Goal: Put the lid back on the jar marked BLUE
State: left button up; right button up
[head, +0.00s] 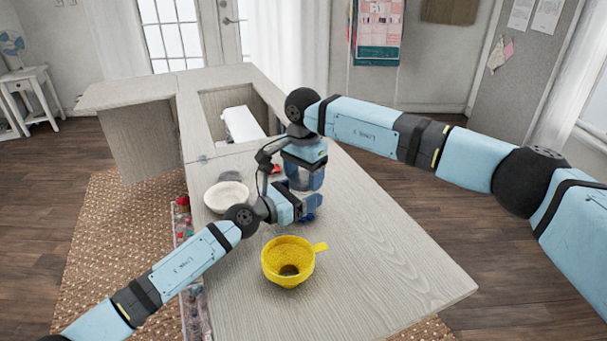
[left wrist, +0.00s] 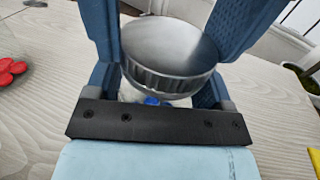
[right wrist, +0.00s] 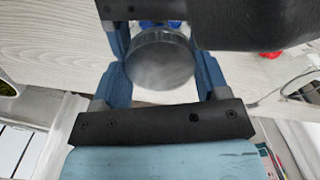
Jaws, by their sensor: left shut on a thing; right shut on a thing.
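In the left wrist view a round grey metal lid (left wrist: 172,48) with a ribbed edge is above a pale jar with blue in it (left wrist: 152,100). My left gripper (head: 300,206) appears shut on the jar, which is mostly hidden; blue shows beneath it in the head view. My right gripper (head: 305,180) comes down from above and appears shut on the lid, which also shows between its fingers in the right wrist view (right wrist: 159,60). The two grippers are very close, one above the other. Whether the lid touches the jar, and the jar's marking, cannot be seen.
A yellow container (head: 288,262) with a side tab stands in front on the cabinet top. A white bowl (head: 226,196) is left of the grippers. Red spools (left wrist: 12,70) lie nearby. The cabinet's opening (head: 215,105) is behind. The right part of the top (head: 390,250) is clear.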

jog(key=m, duration=0.4)
jog(key=shift+m, duration=0.3)
jog(key=m, duration=0.8)
jog(key=shift+m, duration=0.4)
jog(key=m, duration=0.5)
jog(key=o, duration=1)
jog(key=shift+r, duration=0.1)
